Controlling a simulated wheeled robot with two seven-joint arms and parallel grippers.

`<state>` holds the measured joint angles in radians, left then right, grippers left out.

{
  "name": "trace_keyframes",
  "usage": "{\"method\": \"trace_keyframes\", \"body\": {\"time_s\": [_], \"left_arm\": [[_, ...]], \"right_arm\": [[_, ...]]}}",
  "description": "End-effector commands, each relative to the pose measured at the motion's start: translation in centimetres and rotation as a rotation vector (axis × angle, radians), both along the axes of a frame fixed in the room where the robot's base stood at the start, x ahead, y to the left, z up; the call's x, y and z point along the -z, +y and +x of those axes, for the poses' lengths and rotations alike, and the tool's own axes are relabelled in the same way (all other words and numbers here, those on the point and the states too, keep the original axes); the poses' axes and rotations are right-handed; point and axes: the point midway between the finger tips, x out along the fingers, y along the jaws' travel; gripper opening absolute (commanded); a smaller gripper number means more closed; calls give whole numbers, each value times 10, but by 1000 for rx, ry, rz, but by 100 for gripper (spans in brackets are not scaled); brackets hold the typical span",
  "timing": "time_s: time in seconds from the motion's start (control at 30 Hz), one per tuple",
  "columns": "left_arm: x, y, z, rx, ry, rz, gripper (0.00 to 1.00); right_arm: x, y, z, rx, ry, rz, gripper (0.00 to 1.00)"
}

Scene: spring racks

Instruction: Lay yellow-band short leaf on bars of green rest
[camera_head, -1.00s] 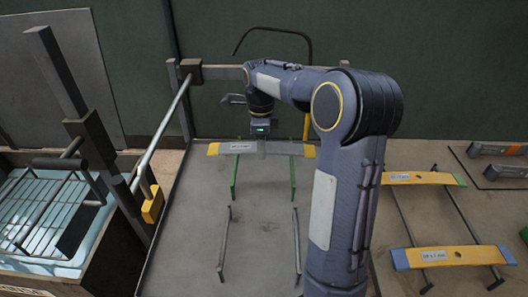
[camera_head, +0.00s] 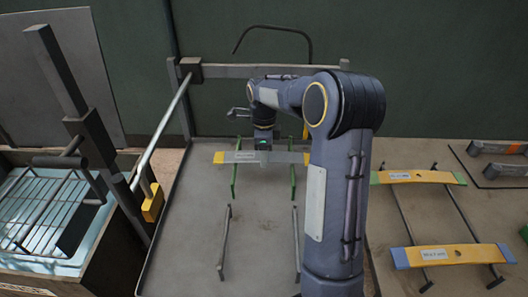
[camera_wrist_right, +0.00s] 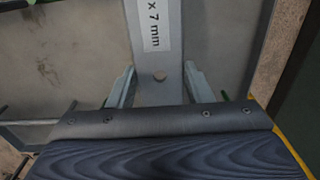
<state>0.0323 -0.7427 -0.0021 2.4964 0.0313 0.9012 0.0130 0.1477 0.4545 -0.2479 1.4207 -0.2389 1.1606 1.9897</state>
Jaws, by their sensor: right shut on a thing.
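The yellow-band short leaf (camera_head: 238,157) is a grey strip with yellow ends and a white label. It lies crosswise over the two green bars of the green rest (camera_head: 234,181). I cannot tell whether it touches them. My right gripper (camera_head: 264,151) is shut on the leaf near its middle, from above. My left gripper is not in view.
Bare grey bars (camera_head: 225,243) stand in front of the green rest. Two yellow leaves (camera_head: 455,256) lie on dark bars at the right. A wire-grid bath (camera_head: 40,215) and a post with a rail stand at the left. My right arm hides part of the table.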

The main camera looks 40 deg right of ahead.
Motion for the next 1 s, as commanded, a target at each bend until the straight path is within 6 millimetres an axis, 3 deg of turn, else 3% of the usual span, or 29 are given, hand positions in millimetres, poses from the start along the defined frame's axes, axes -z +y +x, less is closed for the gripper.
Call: {"method": "trace_keyframes", "body": {"time_s": [0.27,0.3,0.43,0.77,1.0], "left_arm": [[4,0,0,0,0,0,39],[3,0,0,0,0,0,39],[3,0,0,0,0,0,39],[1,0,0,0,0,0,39],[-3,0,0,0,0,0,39]], "right_arm": [[7,0,0,-1,-2,-1,9],[8,0,0,-1,1,1,51],[7,0,0,0,1,1,67],[3,0,0,0,0,0,67],[-34,0,1,0,-5,-2,67]]}}
